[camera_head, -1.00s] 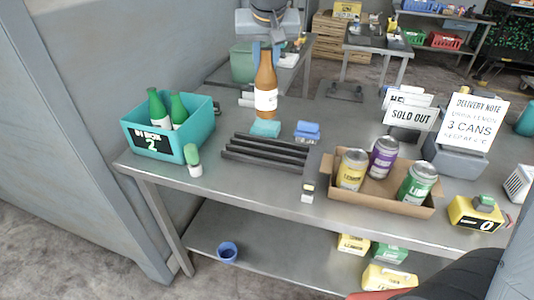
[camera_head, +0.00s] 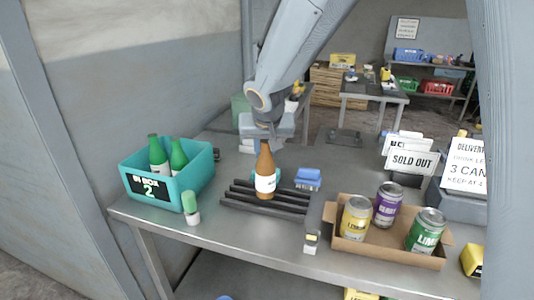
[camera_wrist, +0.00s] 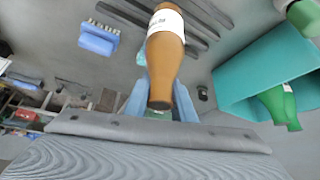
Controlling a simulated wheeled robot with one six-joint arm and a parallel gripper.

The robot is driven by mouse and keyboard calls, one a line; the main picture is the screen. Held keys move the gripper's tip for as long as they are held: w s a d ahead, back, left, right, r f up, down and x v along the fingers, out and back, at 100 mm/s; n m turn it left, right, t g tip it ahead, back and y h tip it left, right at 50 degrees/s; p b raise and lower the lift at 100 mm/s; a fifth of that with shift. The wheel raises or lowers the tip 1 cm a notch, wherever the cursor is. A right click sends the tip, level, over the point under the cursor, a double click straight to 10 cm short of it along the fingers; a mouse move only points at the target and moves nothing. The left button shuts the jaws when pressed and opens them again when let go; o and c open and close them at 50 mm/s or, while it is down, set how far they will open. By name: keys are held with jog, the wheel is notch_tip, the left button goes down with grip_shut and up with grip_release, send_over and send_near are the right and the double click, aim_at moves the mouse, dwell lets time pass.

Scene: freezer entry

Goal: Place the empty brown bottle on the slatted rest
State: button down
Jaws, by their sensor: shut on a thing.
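The brown bottle (camera_head: 265,175) with a white label is upright, held at its neck by my gripper (camera_head: 266,138). In the head view its base overlaps the dark slatted rest (camera_head: 245,205); I cannot tell whether it touches the slats. In the wrist view the bottle (camera_wrist: 165,55) runs away from the gripper (camera_wrist: 158,108), its labelled end over the dark slats (camera_wrist: 195,35). My gripper's fingers close on the bottle's neck.
A teal box (camera_head: 200,180) with green bottles stands left, with a green-capped marker (camera_head: 191,208) before it. A blue brush (camera_head: 308,180) lies right of the slats. A cardboard tray (camera_head: 385,250) holds several cans, with signs (camera_head: 412,160) behind it.

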jog(key=shift+f, duration=0.45)
jog(key=c, duration=1.5)
grip_release()
jog(key=shift+f, duration=0.1)
jog(key=shift+s+r, duration=0.15)
jog(key=shift+r, duration=0.35)
jog(key=b+v, duration=0.2)
jog(key=v, duration=0.9)
jog(key=shift+s+r, duration=0.1)
jog(key=shift+d, duration=0.1)
